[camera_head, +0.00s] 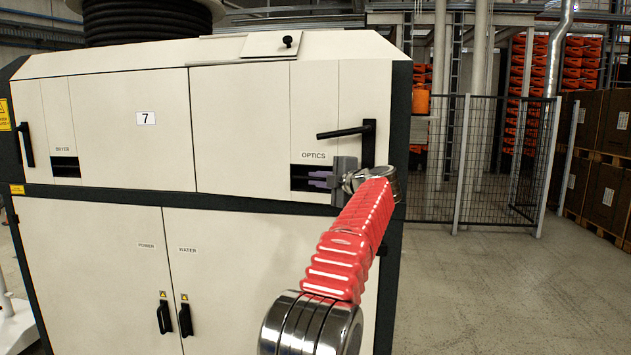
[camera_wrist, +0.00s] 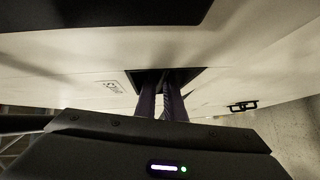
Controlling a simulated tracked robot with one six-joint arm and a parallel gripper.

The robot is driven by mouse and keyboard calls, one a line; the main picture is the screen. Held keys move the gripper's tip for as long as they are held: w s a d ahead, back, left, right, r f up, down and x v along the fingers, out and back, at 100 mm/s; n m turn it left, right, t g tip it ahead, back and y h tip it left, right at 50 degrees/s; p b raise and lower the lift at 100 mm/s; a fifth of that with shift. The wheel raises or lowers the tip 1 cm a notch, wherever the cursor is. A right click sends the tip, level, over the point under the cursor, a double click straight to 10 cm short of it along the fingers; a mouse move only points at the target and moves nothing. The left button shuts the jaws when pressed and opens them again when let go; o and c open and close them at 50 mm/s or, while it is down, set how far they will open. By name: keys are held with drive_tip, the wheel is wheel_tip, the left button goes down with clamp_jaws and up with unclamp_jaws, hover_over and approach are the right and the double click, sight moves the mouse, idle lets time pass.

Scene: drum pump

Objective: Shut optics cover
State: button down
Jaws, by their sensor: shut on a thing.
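The dark rectangular opening (camera_head: 300,184) under the OPTICS label is on the pale panel (camera_head: 315,115) of the big cabinet, left of a black lever handle (camera_head: 347,132). It also shows in the wrist view (camera_wrist: 190,72). My gripper (camera_head: 318,180) is at this opening, its purple fingers reaching in from the right. In the wrist view the two fingers (camera_wrist: 162,98) are close together and their tips go into the dark opening. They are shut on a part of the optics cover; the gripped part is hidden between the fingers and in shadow.
The DRYER opening (camera_head: 65,167) is at the cabinet's left. The POWER and WATER doors (camera_head: 185,245) are below, with black handles. A black mesh fence (camera_head: 490,160) and stacked brown boxes (camera_head: 600,140) stand at the right. The floor (camera_head: 500,290) there is clear.

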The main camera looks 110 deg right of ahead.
drive_tip(key=shift+s+a, duration=0.1)
drive_tip(key=shift+s, duration=0.3)
drive_tip(key=c, duration=2.2)
unclamp_jaws()
drive_tip(key=shift+o, duration=0.4)
drive_tip(key=shift+w, duration=0.15)
drive_tip(key=v, duration=1.3)
drive_tip(key=shift+a, duration=0.4)
